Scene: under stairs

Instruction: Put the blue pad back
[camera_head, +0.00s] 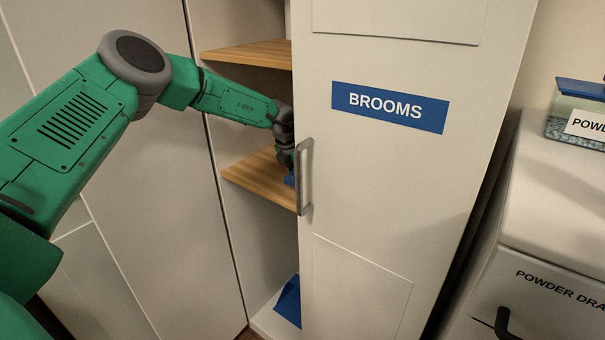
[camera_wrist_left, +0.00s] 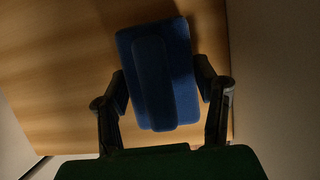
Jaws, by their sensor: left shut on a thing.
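The blue pad (camera_wrist_left: 160,75) is a block with a raised ridge along it. It sits between the fingers of my left gripper (camera_wrist_left: 163,98), which is shut on it, over the wooden shelf (camera_wrist_left: 60,60). In the head view my left gripper (camera_head: 288,160) reaches into the cupboard at the middle shelf (camera_head: 255,178). Only a sliver of the blue pad (camera_head: 289,181) shows there, the rest hidden by the gripper and the door. I cannot tell whether the pad touches the shelf. My right gripper is not in view.
A white door (camera_head: 385,190) labelled BROOMS, with a metal handle (camera_head: 304,177), stands just right of my gripper. An upper shelf (camera_head: 250,53) is above the forearm. A blue object (camera_head: 289,300) lies at the cupboard's bottom. A powder box (camera_head: 580,115) stands on a white cabinet at right.

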